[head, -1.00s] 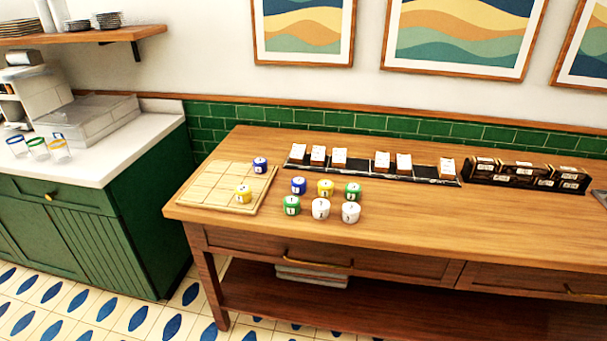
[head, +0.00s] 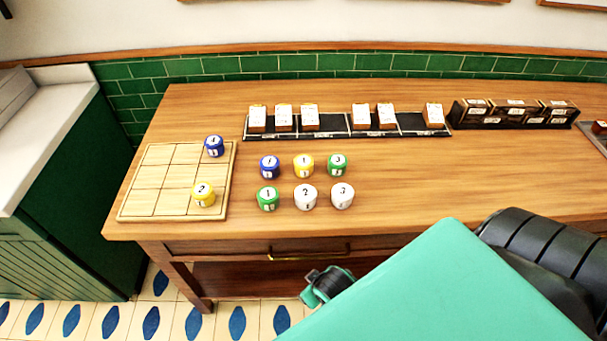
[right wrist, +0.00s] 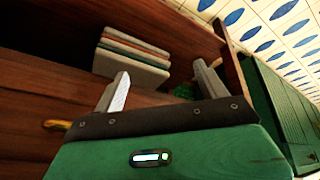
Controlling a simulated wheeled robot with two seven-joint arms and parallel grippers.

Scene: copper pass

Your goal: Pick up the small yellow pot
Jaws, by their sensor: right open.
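Two yellow pots show in the head view. One yellow pot (head: 303,166), its top marked 1, stands on the table between a blue pot (head: 269,167) and a green pot (head: 337,165). The other yellow pot (head: 203,194), marked 2, stands on a wooden grid board (head: 148,188) at the left. My right gripper (head: 327,285) is low in front of the table's front edge, below the pots and partly hidden by my arm. In the right wrist view my right gripper (right wrist: 161,70) is open and empty, facing the table's lower shelf. My left gripper is out of view.
A green pot (head: 268,199) and two white pots (head: 305,197) form the front row. Another blue pot (head: 214,146) is on the board. A black rack (head: 348,127) with cards stands behind. The drawer handle (head: 308,252) juts out. Table right of the pots is clear.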

